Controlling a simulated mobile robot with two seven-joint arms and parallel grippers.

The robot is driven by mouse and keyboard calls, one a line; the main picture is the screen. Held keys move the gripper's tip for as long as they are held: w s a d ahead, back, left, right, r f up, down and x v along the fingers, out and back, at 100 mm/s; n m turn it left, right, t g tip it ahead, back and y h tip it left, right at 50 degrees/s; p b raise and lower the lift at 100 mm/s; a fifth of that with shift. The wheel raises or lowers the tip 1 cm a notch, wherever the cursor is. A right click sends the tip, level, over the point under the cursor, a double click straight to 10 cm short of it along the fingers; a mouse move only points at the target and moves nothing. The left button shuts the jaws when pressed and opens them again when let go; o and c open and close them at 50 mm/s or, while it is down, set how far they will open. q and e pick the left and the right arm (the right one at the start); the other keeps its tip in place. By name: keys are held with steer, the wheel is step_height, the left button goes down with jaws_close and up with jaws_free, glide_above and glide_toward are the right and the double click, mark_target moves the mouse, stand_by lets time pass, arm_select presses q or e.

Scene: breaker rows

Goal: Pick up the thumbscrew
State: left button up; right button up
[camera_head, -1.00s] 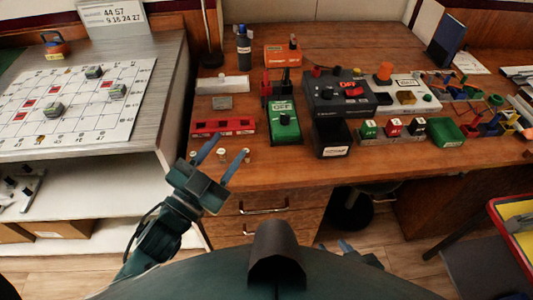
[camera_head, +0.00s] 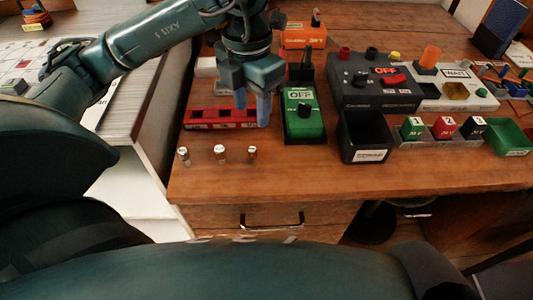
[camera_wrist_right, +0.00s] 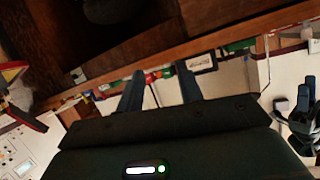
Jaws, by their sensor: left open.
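My left gripper (camera_head: 252,108) points down over the bench with its two blue fingers apart and nothing seen between them. It is in front of the right end of a red slotted block (camera_head: 205,119), left of the green OFF module (camera_head: 304,115). Three small metal-and-copper cylinders stand upright near the front edge: left (camera_head: 184,156), middle (camera_head: 220,154) and right (camera_head: 252,154). I cannot tell whether any of them is the thumbscrew. My right gripper (camera_wrist_right: 158,83) shows in the right wrist view, fingers apart and empty.
A black bin (camera_head: 362,138) and a row of green, red and black blocks (camera_head: 444,128) stand to the right. A dark OFF box (camera_head: 375,80) is behind them. The bench front (camera_head: 300,172) is clear. A drawer handle (camera_head: 272,222) is below.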

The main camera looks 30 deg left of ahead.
arm_select(q)
glide_above(252, 149)
steer(key=f, duration=0.7)
steer(key=shift+s+d+f+b, duration=0.25)
steer(key=shift+d+b, duration=0.05)
steer(key=shift+b, duration=0.1)
steer(key=f, duration=0.4)
steer(key=shift+w+a+f, duration=0.1)
steer(key=shift+w+a, duration=0.2)
steer(key=shift+f, duration=0.55)
steer(key=shift+c, duration=0.4)
jaws_close()
